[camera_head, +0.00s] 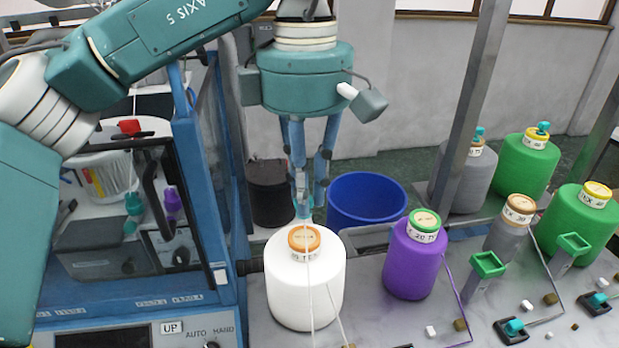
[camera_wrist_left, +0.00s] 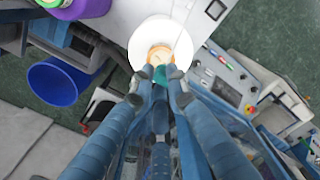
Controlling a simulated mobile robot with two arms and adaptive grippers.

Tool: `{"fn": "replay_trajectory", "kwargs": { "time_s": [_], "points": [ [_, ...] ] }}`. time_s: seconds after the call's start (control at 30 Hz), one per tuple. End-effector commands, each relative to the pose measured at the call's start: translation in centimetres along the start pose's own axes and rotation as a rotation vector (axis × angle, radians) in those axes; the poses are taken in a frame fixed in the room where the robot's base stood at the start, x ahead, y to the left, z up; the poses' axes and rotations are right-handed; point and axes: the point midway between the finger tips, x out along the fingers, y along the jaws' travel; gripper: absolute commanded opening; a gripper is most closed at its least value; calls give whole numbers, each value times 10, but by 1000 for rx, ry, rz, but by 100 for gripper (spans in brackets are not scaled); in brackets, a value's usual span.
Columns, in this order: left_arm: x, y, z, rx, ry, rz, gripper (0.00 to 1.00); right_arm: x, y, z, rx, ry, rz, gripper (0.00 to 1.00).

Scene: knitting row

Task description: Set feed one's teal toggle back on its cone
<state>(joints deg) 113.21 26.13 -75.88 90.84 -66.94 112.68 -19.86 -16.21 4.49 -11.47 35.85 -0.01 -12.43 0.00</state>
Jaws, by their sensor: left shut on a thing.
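My left gripper (camera_head: 303,208) points down just above the white cone (camera_head: 305,290). It is shut on a small teal toggle, seen between the fingertips in the left wrist view (camera_wrist_left: 159,97); the fingers hide much of it. The white cone has an orange-rimmed top with a label (camera_head: 303,239). In the left wrist view that top (camera_wrist_left: 160,55) lies just past the fingertips, with a small gap seeming to remain in the head view. My right gripper is not in view.
A purple cone (camera_head: 413,262) stands right of the white one. Grey and green cones (camera_head: 524,170) stand farther right, some with teal toggles on top. Green-topped posts (camera_head: 487,264) and thin yarns run nearby. A blue bin (camera_head: 366,200) is behind; a blue-framed machine (camera_head: 206,190) is close left.

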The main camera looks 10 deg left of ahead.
Motion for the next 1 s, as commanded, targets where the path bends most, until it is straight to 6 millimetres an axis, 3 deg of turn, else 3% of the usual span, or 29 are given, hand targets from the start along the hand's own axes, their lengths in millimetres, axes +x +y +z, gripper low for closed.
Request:
{"fn": "replay_trajectory", "kwargs": {
  "time_s": [0.1, 0.27, 0.37, 0.67, 0.83, 1.0],
  "points": [
    [3, 0, 0, 0, 1, -1, 7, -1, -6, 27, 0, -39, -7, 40],
    [9, 0, 0, -1, 0, -1, 7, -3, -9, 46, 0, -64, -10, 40],
    [13, 0, -1, -1, 0, -1, 7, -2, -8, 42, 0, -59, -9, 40],
    [25, 0, 0, -1, -1, 0, 7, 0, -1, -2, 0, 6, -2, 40],
    [32, 0, -1, -1, 1, -1, 7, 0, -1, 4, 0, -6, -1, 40],
    [41, 0, 0, 0, 0, -1, 7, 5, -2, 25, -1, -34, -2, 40]
  ]
}}
